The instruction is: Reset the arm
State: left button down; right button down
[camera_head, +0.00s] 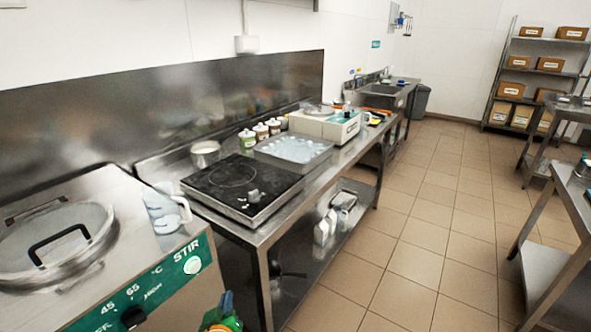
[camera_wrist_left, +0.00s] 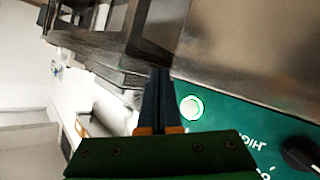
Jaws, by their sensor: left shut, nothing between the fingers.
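My left gripper (camera_head: 227,300) shows at the bottom of the head view, partly cut off, beside the front right corner of the machine with the green panel (camera_head: 160,290). In the left wrist view its dark fingers (camera_wrist_left: 160,75) are shut together with nothing between them. The fingertips are near the machine's round lit STIR button (camera_head: 192,264), which also shows in the wrist view (camera_wrist_left: 192,107). I cannot tell whether they touch the panel. My right gripper is in neither view.
A steel table (camera_head: 262,236) right of the machine holds a black cooktop (camera_head: 236,184), a pot (camera_head: 205,154) and a tray (camera_head: 293,150). Another steel table (camera_head: 568,194) is at the right. The tiled floor (camera_head: 410,255) between is clear.

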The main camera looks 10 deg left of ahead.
pick_arm(q)
jog(key=s+d+f+m+g+h, duration=0.2)
jog(key=s+d+f+m+g, duration=0.15)
jog(key=s+f, duration=0.55)
jog(key=s+d+f+m+g+h, duration=0.2)
jog(key=s+d+f+m, duration=0.25)
jog(key=f, duration=0.85)
jog(key=s+a+f+m+g, duration=0.1)
jog(key=s+f+g, duration=0.2)
jog(key=s, duration=0.8)
jog(key=s+a+f+m+g, duration=0.1)
jog(key=s+f, duration=0.5)
jog(key=s, duration=0.6)
jog(key=shift+s+m+g+h, duration=0.25)
jog(key=shift+m+g, duration=0.45)
jog(key=shift+g, duration=0.35)
